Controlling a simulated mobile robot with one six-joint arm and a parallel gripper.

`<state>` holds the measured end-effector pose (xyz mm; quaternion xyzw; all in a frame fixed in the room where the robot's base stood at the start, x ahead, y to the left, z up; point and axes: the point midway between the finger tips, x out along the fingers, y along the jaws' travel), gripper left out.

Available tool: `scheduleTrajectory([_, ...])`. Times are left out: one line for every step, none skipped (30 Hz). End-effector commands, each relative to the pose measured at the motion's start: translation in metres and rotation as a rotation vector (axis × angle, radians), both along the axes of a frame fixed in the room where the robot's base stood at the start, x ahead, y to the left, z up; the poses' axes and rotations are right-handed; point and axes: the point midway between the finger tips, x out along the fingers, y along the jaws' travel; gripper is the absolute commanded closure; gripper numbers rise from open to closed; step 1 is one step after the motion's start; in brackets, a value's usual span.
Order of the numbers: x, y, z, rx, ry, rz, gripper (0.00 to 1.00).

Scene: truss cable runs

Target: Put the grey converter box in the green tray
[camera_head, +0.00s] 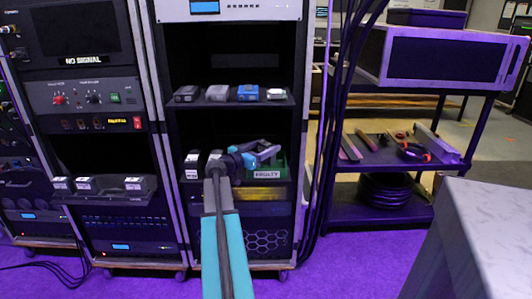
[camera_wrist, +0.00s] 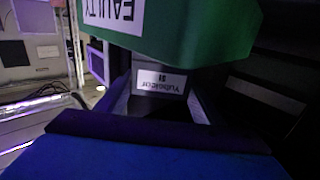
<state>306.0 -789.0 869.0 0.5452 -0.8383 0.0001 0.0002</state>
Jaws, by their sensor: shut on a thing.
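The green tray (camera_head: 282,167), with a white FAULTY label on its front, stands on the lower shelf of the middle rack. In the wrist view the tray (camera_wrist: 205,35) fills the top, with its label upside down. My gripper (camera_wrist: 160,98) is shut on a grey box with a white printed label, taken as the converter box (camera_wrist: 150,104). The box is just below and beyond the tray's edge in that picture; I cannot tell whether they touch. In the head view my gripper (camera_head: 264,151) is at the tray, and the held box cannot be made out.
Two dark boxes (camera_head: 193,164) with white labels stand left of the tray, partly behind my arm. The upper shelf (camera_head: 232,103) holds several small boxes. Black cables (camera_head: 330,130) hang right of the rack. A cart (camera_head: 390,205) with tools stands farther right.

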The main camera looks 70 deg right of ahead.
Motion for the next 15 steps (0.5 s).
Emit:
scheduleTrajectory([0.000,0.000,-0.006,0.001,0.002,0.000,0.70])
scheduleTrajectory([0.000,0.000,-0.010,0.002,0.002,0.000,0.70])
scheduleTrajectory([0.000,0.000,-0.015,0.002,0.002,0.000,0.70])
scheduleTrajectory([0.000,0.000,-0.018,0.002,0.001,0.000,0.70])
scheduleTrajectory([0.000,0.000,-0.020,0.001,0.002,0.000,0.70])
scheduleTrajectory([0.001,0.000,-0.023,0.001,0.002,0.001,0.70])
scheduleTrajectory([0.001,0.000,-0.025,0.001,0.002,0.001,0.70])
scheduleTrajectory([0.001,0.000,-0.027,0.000,0.002,0.001,0.70])
scheduleTrajectory([0.001,0.000,-0.028,0.000,0.002,0.001,0.70])
scheduleTrajectory([0.001,0.000,-0.028,0.000,0.002,0.001,0.70])
scheduleTrajectory([0.001,0.000,-0.028,0.000,0.002,0.001,0.70])
scheduleTrajectory([0.001,0.000,-0.028,-0.001,0.001,0.001,0.70])
scheduleTrajectory([0.001,0.000,-0.028,-0.001,0.001,0.001,0.70])
scheduleTrajectory([0.001,0.000,-0.028,-0.001,0.001,0.001,0.70])
scheduleTrajectory([0.001,0.000,-0.028,-0.001,0.001,0.001,0.70])
